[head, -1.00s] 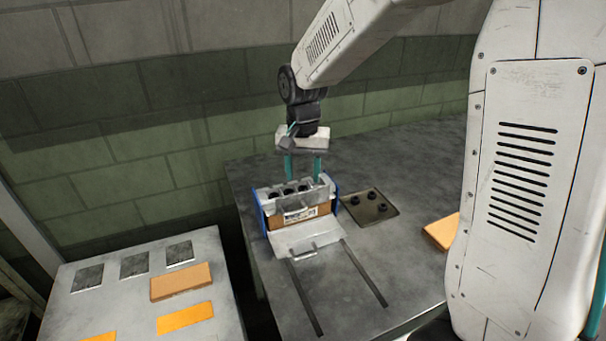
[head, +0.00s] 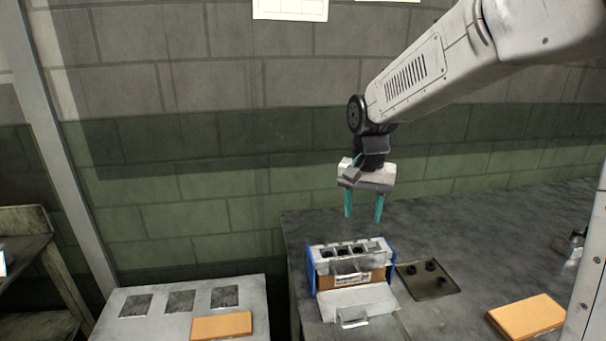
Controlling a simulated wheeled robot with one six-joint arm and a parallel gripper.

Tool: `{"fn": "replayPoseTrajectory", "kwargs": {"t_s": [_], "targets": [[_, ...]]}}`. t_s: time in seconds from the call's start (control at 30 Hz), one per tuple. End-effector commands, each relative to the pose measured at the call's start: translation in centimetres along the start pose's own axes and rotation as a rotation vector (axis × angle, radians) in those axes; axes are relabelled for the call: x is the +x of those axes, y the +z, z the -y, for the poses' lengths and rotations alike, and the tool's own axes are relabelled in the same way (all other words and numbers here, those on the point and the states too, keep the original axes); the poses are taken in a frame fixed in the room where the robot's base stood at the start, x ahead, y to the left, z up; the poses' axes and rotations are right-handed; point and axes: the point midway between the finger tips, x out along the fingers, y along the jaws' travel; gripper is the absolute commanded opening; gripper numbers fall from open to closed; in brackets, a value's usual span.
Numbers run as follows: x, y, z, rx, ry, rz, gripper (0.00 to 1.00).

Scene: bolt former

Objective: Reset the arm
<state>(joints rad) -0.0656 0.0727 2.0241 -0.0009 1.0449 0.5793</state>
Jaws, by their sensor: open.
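My gripper (head: 363,206) hangs from my white arm above the bolt former. Its two teal fingers point down, apart and empty, with clear air between their tips and the former. The bolt former (head: 350,278) stands on the dark workbench. It has blue side plates, a grey top with several round holes, an orange-brown front with a label, and a pale flap with a handle lying out in front.
A dark plate (head: 428,280) with several black knobs lies right of the former. An orange block (head: 526,316) sits further right. A grey table (head: 150,328) at left bears dark squares and an orange block (head: 221,325). A wooden shelf (head: 40,265) stands far left.

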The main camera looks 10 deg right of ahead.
Motion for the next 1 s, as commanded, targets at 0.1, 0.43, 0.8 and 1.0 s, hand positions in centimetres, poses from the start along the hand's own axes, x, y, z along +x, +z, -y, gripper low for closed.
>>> {"fn": "replayPoseTrajectory", "kwargs": {"t_s": [0.1, 0.43, 0.8, 1.0], "targets": [[0.6, 0.8, -0.5, -0.075, 0.016, 0.027, 0.46], [-1.1, 10.3, -7.4, -0.364, 0.036, 0.086, 0.46], [-2.7, 20.5, -14.7, -0.527, 0.002, -0.001, 0.46], [-3.2, 22.6, -16.2, -0.518, -0.018, -0.078, 0.46]]}}
